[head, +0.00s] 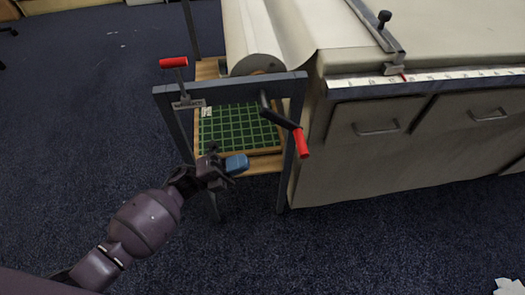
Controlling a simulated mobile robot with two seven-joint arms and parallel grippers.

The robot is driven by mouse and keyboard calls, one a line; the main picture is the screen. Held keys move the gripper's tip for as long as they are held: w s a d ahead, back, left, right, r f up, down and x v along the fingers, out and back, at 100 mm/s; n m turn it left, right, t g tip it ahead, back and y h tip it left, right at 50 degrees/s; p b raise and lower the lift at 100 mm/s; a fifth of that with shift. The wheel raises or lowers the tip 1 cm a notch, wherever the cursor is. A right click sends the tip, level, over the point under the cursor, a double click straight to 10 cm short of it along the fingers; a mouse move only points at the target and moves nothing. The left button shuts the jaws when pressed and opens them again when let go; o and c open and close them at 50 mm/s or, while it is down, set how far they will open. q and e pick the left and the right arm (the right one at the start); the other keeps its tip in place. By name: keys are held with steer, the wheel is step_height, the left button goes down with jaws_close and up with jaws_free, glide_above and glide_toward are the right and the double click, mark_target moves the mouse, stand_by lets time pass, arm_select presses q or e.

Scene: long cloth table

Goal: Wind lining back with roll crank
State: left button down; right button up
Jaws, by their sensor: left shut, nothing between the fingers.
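The lining roll (254,52) is a cream cylinder in a grey metal stand (230,90) at the left end of the long table. Its cloth runs up onto the table top. The roll crank (281,115) is a dark arm on the stand's front, with a red handle (302,143) at its lower right end. My left gripper (240,164) is shut and empty, in front of the stand. It is to the left of and below the red handle, apart from it. My right gripper is not in view.
A second red-handled lever (174,63) stands at the stand's left corner. A green gridded board (235,127) lies on the stand's wooden shelf. The cloth table (440,50) with drawers fills the right side. The dark carpet (80,130) is clear at left.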

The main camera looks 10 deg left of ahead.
mark_target(297, 143)
arm_select(q)
steer(key=x, duration=1.3)
